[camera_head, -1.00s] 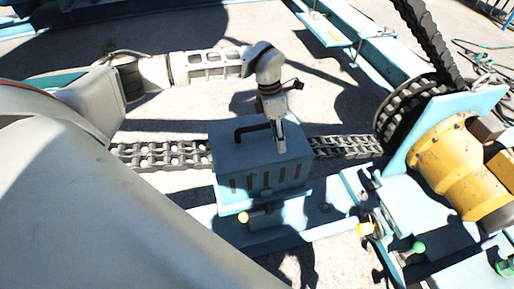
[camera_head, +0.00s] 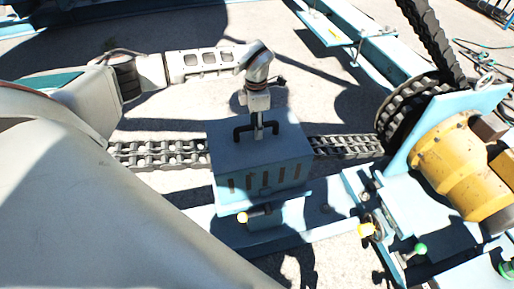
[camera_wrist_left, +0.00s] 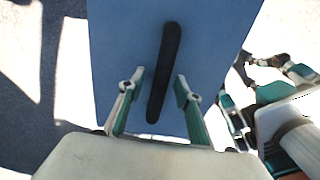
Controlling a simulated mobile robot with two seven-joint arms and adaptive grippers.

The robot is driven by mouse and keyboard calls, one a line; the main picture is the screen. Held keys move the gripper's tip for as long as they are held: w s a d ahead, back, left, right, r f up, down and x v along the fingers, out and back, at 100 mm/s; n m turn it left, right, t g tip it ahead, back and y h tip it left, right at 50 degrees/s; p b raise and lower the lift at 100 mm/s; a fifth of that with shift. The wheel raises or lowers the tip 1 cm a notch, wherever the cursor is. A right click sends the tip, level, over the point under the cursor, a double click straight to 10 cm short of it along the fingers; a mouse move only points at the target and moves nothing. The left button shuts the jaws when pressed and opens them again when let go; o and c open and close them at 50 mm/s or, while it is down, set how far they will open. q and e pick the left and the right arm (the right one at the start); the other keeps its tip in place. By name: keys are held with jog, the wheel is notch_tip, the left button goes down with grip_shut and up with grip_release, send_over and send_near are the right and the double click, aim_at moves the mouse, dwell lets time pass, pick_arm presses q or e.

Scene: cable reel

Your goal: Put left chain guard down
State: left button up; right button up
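The left chain guard (camera_head: 225,165) is a blue box with a black handle (camera_head: 240,133) on its top and dark slots in its front face. It stands over the chain, upright, at the middle of the head view. My left gripper (camera_head: 258,134) is at the middle of the handle, pointing down. In the left wrist view the gripper (camera_wrist_left: 158,88) is open, with the black handle (camera_wrist_left: 166,70) between its two fingers. The fingers are apart from the handle in that view. The blue guard top (camera_wrist_left: 215,55) fills the background. My right gripper is not in view.
The grey chain (camera_head: 160,154) runs out on both sides of the guard to a sprocket (camera_head: 400,110) at the right. A yellow motor (camera_head: 450,160) stands beside it. Open ground lies behind the guard.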

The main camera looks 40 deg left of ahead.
pick_arm(q)
grip_shut()
jog(key=shift+w, duration=0.1)
jog(key=shift+r, duration=0.1)
